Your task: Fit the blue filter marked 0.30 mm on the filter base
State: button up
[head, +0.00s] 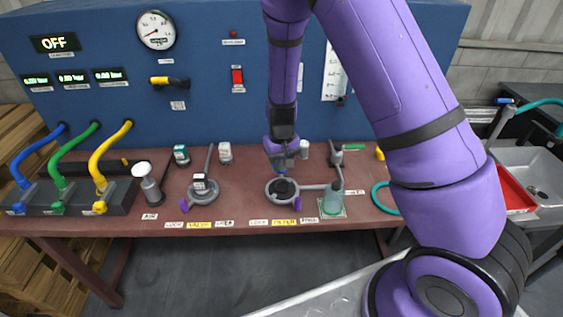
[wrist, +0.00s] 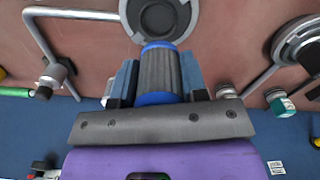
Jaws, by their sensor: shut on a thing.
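My gripper (wrist: 159,62) is shut on a grey ribbed filter (wrist: 160,75) with blue bands at both ends, one finger on each side. No size mark on it can be read. The filter base (wrist: 187,12) is a round grey ring with a dark centre, at the top of the wrist view, just beyond the filter's far end. In the head view my gripper (head: 278,172) is over the filter base (head: 270,195). The filter is small and partly hidden there, and I cannot tell whether it touches the base.
A second round base (head: 203,198) with a handle stands left of the filter base. A glass beaker (head: 332,205) stands close on its right. Small capped jars (head: 225,153) stand behind. Label strips (head: 285,222) line the table's front edge.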

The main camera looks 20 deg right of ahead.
jog(key=shift+s+f, duration=0.25)
send_over(282, 187)
jog(key=shift+s+f, duration=0.1)
jog(key=shift+f, duration=1.95)
jog(key=shift+f, duration=1.5)
jog(key=o, duration=1)
notch_tip(282, 187, up, 11)
jog(key=shift+f, duration=0.1)
